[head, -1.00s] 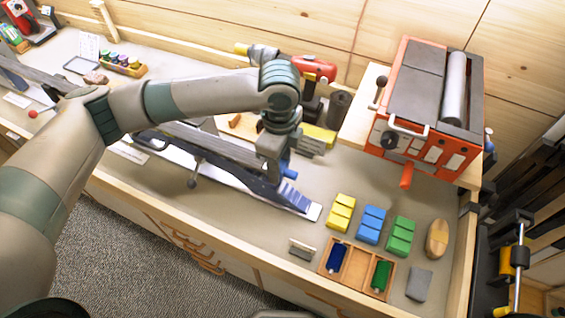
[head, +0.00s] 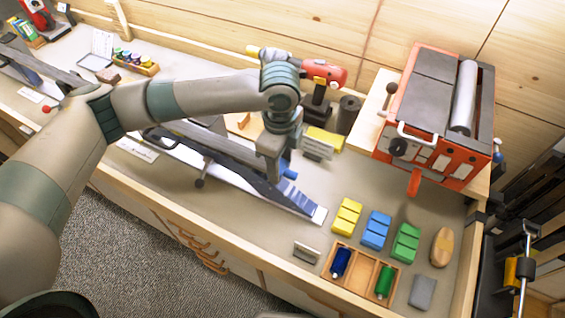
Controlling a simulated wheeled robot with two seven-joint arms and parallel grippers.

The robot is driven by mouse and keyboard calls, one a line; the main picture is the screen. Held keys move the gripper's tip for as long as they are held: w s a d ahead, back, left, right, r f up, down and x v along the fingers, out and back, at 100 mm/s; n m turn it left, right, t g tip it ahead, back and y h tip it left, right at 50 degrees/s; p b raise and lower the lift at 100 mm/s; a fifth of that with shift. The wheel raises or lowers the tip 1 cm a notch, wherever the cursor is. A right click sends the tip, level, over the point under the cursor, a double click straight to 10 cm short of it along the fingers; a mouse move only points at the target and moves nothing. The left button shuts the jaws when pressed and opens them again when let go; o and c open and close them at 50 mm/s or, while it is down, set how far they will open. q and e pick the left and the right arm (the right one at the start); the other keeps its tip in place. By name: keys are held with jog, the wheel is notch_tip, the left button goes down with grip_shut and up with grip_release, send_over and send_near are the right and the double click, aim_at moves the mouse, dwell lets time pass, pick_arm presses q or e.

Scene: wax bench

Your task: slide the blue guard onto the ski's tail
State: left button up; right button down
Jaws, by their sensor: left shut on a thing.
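The ski (head: 235,172) lies along the bench, dark with a blue-striped stretch towards its pale end (head: 319,215) at right. My left gripper (head: 273,176) points down over the ski, short of that end. It is shut on a small blue piece, the blue guard (head: 289,173), which shows just right of the fingers and is largely hidden by them. The guard looks apart from the pale end; whether it touches the ski I cannot tell. My right gripper is not in view.
A wooden tray (head: 362,271) holds a dark blue and a green item. Yellow (head: 346,216), blue (head: 375,230) and green (head: 405,242) blocks sit behind it. A red machine (head: 440,120) stands at back right.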

aim_at(281, 167)
pick_arm(q)
jog(key=o, duration=1.1)
jog(key=shift+r, duration=0.1)
jog(key=shift+r+b, duration=0.3)
jog(key=shift+r, duration=0.15)
notch_tip(281, 167, up, 16)
jog(key=b, duration=0.5)
jog(key=shift+r, duration=0.15)
jog(key=shift+s, duration=0.1)
